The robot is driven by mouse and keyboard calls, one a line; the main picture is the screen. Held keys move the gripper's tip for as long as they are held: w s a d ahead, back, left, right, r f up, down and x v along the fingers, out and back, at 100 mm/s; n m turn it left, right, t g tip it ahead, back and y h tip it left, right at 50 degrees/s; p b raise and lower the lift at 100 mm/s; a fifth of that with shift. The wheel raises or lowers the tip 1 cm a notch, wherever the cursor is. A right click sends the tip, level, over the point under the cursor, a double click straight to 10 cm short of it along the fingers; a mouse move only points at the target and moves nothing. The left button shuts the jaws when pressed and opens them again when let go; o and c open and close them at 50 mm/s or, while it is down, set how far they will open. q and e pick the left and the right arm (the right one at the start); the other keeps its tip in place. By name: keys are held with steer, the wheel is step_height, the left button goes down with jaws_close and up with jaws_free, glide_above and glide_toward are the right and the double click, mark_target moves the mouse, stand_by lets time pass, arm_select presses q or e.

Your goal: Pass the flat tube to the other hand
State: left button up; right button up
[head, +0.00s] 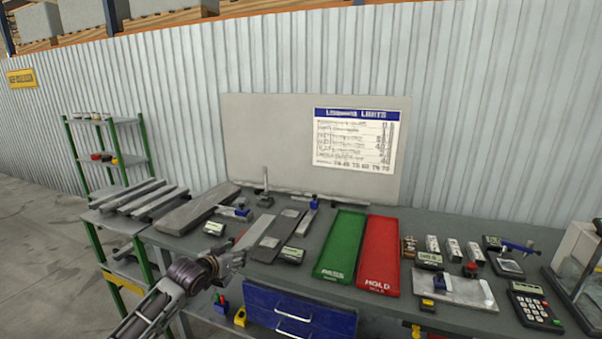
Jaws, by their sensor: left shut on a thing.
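My left gripper (235,260) reaches in from the lower left over the table's front edge. It is shut on the near end of a long flat grey tube (256,232). The tube points away from me toward the back of the table, and its near end is partly hidden by the fingers. I cannot tell whether it touches the table or is held just above it. My right gripper is not in view.
A darker grey plate (277,238) lies close on the tube's right. Green (341,245) and red (378,255) trays lie further right, then gauges and a calculator (533,306). Grey bars (195,210) lie at the left. Blue drawers (299,312) hang below the front edge.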

arm_select(q)
steer(key=shift+w+a+r, duration=0.15)
steer(key=shift+w+r, duration=0.05)
steer(key=shift+r, duration=0.5)
steer(key=shift+w+r, duration=0.25)
steer(key=shift+r, duration=0.45)
steer(key=s+d+r+n+y, duration=0.1)
steer(key=s+r, duration=0.2)
steer(key=r, duration=0.4)
steer(key=s+d+r, duration=0.1)
steer(key=s+r, duration=0.2)
steer(key=r, duration=0.4)
steer(key=s+a+f+n+y, duration=0.1)
steer(key=s+f, duration=0.8)
steer(key=f, duration=0.5)
steer(key=s+a+f+n+y, duration=0.1)
steer(key=s+f+y, duration=0.1)
steer(key=s+f, duration=0.7)
steer(key=shift+s+f+t, duration=0.2)
steer(key=shift+f+t, duration=0.2)
steer(key=shift+f, duration=2.8)
steer(key=shift+r, duration=0.15)
